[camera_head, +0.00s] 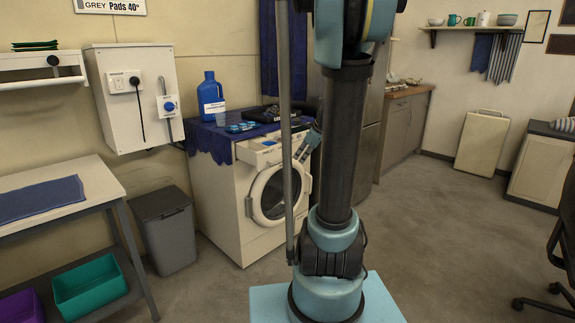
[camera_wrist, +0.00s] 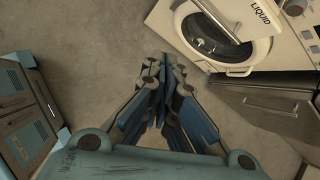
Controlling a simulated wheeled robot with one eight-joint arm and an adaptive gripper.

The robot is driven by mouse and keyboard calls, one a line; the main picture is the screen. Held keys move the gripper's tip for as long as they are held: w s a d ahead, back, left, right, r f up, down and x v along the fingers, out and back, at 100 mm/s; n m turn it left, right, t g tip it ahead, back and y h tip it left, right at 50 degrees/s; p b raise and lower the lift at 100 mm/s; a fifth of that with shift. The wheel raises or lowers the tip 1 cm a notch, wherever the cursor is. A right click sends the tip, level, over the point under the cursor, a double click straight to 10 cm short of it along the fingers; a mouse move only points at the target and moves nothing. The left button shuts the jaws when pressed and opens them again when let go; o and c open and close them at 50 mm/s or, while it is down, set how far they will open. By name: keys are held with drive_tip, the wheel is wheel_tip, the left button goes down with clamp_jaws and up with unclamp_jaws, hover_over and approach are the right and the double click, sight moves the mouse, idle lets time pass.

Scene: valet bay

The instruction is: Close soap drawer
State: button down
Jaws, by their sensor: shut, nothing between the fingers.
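The white washing machine (camera_head: 222,205) stands against the back wall, its round door (camera_head: 277,192) shut. Its soap drawer (camera_head: 258,152) sticks out at the top left of the front, above the door. In the wrist view the drawer (camera_wrist: 261,15), marked LIQUID, shows at the upper right, and the round door (camera_wrist: 207,37) is partly behind its edge. My gripper (camera_head: 303,154) is to the right of the drawer in the head view, partly hidden by my arm. In the wrist view my gripper (camera_wrist: 167,66) has its fingers together and empty, apart from the drawer.
A blue detergent bottle (camera_head: 210,97) and other items stand on the blue cloth atop the washer. A grey bin (camera_head: 166,230) and a table (camera_head: 70,213) are to the left. A cabinet (camera_head: 404,128) is behind on the right. Open floor lies right of my base.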

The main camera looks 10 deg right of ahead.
drive_tip(key=w+d+m+t, duration=0.1)
drive_tip(key=w+d+m, duration=0.2)
drive_tip(key=w+m, duration=0.25)
drive_tip(key=w+a+f, duration=0.6)
drive_tip(key=w+f, duration=0.2)
drive_tip(key=w, duration=0.1)
drive_tip(key=shift+f+y, duration=0.25)
drive_tip(key=shift+y, duration=0.05)
drive_tip(key=shift+w+d+n, duration=0.1)
drive_tip(key=shift+w+n, duration=0.05)
drive_tip(key=shift+n, duration=0.1)
